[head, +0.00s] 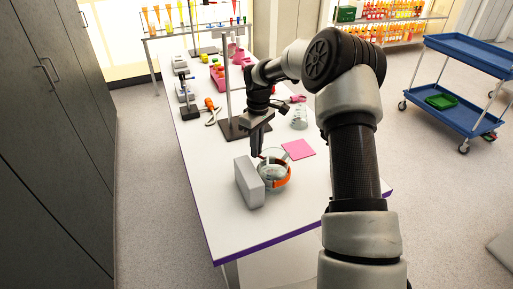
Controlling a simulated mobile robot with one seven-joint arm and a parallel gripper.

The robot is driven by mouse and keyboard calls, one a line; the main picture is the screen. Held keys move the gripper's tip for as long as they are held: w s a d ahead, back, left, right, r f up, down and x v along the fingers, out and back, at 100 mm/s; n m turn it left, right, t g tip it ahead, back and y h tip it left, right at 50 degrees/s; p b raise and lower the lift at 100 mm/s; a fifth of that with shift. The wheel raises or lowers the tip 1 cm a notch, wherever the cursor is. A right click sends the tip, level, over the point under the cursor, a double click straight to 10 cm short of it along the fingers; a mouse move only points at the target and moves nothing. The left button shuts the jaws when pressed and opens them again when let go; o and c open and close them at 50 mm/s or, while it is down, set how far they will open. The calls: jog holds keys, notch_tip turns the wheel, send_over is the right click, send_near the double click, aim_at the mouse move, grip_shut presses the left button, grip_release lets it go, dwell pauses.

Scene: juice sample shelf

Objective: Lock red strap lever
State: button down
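A round clear glass vessel (272,181) stands near the front of the white table, with an orange-red strap (280,184) around its side. A small dark red piece at its upper left rim may be the lever, but it is too small to be sure. My gripper (258,152) points down just above the vessel's back left rim. Its fingertips are close to the rim; I cannot tell whether they touch it, or whether they are open or shut.
A grey block (249,183) stands upright at the vessel's left. A pink square (298,149) lies behind right. A stand with a dark base (231,129), pliers (212,116) and several instruments are farther back. The table's front (240,229) is clear.

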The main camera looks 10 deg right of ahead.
jog(key=shift+n, duration=0.3)
jog(key=n, duration=0.2)
jog(key=s+a+n, duration=0.1)
jog(key=n, duration=0.1)
jog(key=shift+s+p, duration=0.15)
jog(key=shift+p, duration=0.25)
jog(key=n, duration=0.2)
jog(key=s+n, duration=0.1)
jog(key=n, duration=0.1)
jog(key=n+p, duration=0.1)
jog(key=shift+s+a+n, duration=0.15)
jog(key=shift+s+n, duration=0.2)
jog(key=shift+n, duration=0.05)
jog(key=c, duration=1.9)
grip_release()
jog(key=shift+o, duration=0.2)
jog(key=shift+s+f, duration=0.1)
jog(key=shift+s, duration=0.05)
